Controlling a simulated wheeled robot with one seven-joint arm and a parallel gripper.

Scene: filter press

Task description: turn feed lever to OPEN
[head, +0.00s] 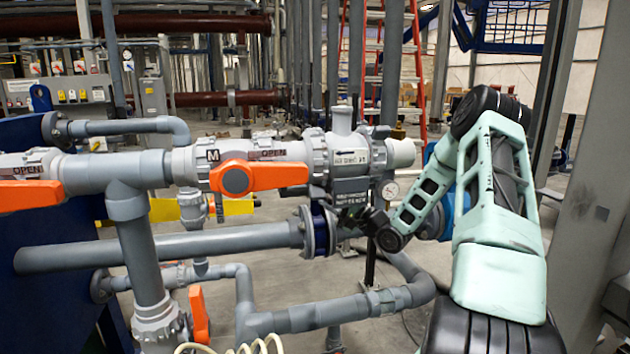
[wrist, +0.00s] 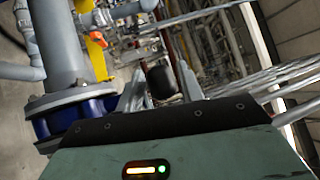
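A large orange lever (head: 255,177) lies level along the grey pipe in the middle of the head view, with an OPEN label (head: 270,152) above it. A second orange lever (head: 28,195) lies level at the left edge beside another OPEN label (head: 22,170). A third orange lever (head: 199,313) hangs upright low down. I cannot tell which one is the feed lever. My gripper (head: 352,216) is right of the middle lever, below the valve body, apart from the lever. In the wrist view its fingers (wrist: 160,88) stand apart, and it looks open and empty.
Grey pipes run around the levers, and a blue-ringed flange (head: 319,230) is close beside my gripper. It also shows in the wrist view (wrist: 75,117). A grey column (head: 590,180) stands at the right. A red ladder (head: 390,60) is behind.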

